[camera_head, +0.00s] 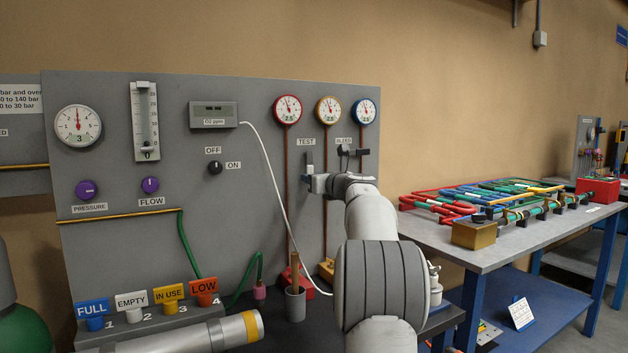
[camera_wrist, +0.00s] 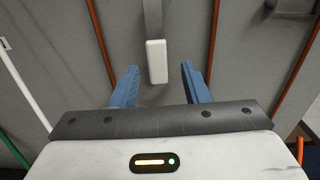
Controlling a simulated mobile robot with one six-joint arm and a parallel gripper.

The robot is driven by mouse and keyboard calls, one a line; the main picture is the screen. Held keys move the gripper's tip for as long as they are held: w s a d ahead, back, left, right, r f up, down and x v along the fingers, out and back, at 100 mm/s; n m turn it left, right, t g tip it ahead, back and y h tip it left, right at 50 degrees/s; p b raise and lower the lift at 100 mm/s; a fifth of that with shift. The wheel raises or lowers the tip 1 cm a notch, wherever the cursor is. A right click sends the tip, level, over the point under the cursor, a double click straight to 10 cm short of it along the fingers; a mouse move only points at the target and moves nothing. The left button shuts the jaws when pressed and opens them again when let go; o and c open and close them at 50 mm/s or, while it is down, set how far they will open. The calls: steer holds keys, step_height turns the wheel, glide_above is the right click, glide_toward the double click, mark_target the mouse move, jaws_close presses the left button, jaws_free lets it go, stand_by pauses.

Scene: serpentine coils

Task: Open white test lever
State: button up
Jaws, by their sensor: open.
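The white test lever (camera_wrist: 157,62) hangs down from a grey bar in the wrist view. Its white end lies between the two blue fingers of my gripper (camera_wrist: 159,70), with a gap on both sides. The fingers are open. In the head view, my gripper (camera_head: 310,183) is at the panel just below the TEST label (camera_head: 306,142). The grey upper part of the lever (camera_head: 309,160) shows above my gripper there. I cannot make out its white end in that view.
The grey panel (camera_head: 235,230) carries gauges, knobs and copper pipes. A BLEED lever (camera_head: 345,150) is just right of my gripper. Pipes run down both sides of the test lever. A white hose (camera_head: 275,190) hangs to the left. A table with coloured coils (camera_head: 480,195) stands right.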

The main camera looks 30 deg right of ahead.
steer(key=s, duration=0.6)
steer(key=shift+s+a+b, duration=0.3)
steer(key=shift+b, duration=0.05)
steer(key=s+a+r+m+g+h+p, duration=0.1)
steer(key=s+a+r+m+h+p, duration=0.15)
steer(key=a+r+m+p, duration=0.5)
steer(key=s+a+f+m+g+h+p, duration=0.2)
steer(key=s+a+f+m+g+p, duration=0.45)
steer(key=m, duration=0.75)
steer(key=s+a+f+m+g+y+p, duration=0.2)
steer(key=s+a+f+m, duration=0.2)
steer(key=s+a, duration=0.3)
steer(key=s+a+f+m+g+y+p, duration=0.2)
steer(key=s+a+f+m, duration=0.3)
steer(key=s+a, duration=0.3)
steer(key=s+a+f+m+g+y+p, duration=0.2)
steer(key=s+a+f+m+g+p, duration=0.1)
steer(key=s+a, duration=0.4)
steer(key=s+f+m+g, duration=0.1)
steer(key=s, duration=0.2)
steer(key=shift+s+a+f+m, duration=0.15)
steer(key=shift+s+a+m, duration=0.05)
steer(key=shift+s+m, duration=0.15)
